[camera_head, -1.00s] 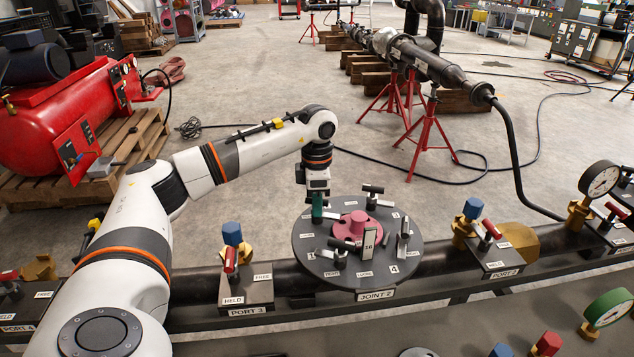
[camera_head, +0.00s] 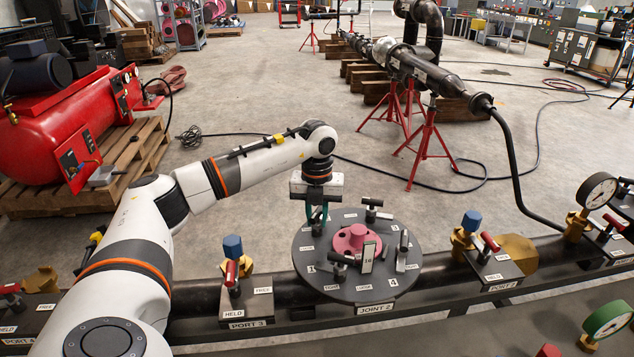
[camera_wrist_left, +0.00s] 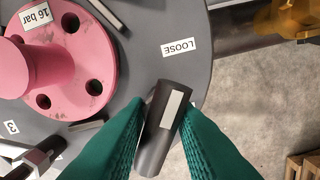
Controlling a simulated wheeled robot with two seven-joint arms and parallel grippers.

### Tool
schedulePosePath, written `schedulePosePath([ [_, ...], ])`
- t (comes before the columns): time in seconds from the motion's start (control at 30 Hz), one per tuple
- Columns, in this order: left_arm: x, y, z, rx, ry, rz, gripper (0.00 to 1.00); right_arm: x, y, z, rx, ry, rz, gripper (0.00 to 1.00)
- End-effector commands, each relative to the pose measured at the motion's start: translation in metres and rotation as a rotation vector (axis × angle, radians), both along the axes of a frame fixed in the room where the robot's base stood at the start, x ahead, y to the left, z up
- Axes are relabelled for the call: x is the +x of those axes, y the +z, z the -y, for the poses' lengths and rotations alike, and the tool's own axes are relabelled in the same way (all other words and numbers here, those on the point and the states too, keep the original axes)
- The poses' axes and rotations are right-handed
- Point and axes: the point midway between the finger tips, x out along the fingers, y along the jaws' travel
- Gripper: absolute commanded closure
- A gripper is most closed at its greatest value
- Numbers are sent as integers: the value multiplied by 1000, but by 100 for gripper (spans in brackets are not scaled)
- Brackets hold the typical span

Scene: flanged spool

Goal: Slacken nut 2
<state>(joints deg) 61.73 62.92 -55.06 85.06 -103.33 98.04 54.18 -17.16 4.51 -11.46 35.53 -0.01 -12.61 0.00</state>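The round dark plate of Joint 2 (camera_head: 372,288) carries a pink flange hub (camera_head: 355,238) and several nuts with bar handles. My left gripper (camera_head: 317,216) points down at the plate's left edge in the head view. In the left wrist view its green fingers (camera_wrist_left: 162,112) stand on both sides of a dark bar handle (camera_wrist_left: 150,150) with a pale strip. The handle lies slightly tilted between the fingers; whether they press on it I cannot tell. A LOOSE label (camera_wrist_left: 180,47) is beside this handle. Another nut (camera_wrist_left: 37,160) is near the number 3. My right gripper is not in view.
Other handles stand on the plate at the back (camera_head: 372,205), front (camera_head: 340,262) and right (camera_head: 403,245). Port 3's block (camera_head: 250,303) is to the left, Port 2's block (camera_head: 490,265) to the right. A gauge (camera_head: 597,190) stands farther right.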

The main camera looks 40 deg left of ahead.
Motion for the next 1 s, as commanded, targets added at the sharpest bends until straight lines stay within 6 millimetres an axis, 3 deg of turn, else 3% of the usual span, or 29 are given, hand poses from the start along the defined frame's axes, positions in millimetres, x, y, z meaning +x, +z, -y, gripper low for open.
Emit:
schedulePosePath([
  [0.03, 0, 3, 0, 0, 50, -1, 79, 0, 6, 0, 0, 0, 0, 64],
  [0.23, 0, 1, 0, 0, -203, 0, 79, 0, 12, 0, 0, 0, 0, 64],
  [0.4, 0, 41, 0, 0, -216, 1, 79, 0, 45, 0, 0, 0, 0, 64],
  [0.6, 0, 64, 0, 0, -216, 0, 79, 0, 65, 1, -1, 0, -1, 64],
  [1.0, 0, 70, 0, 0, -216, 0, 79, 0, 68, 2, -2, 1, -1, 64],
])
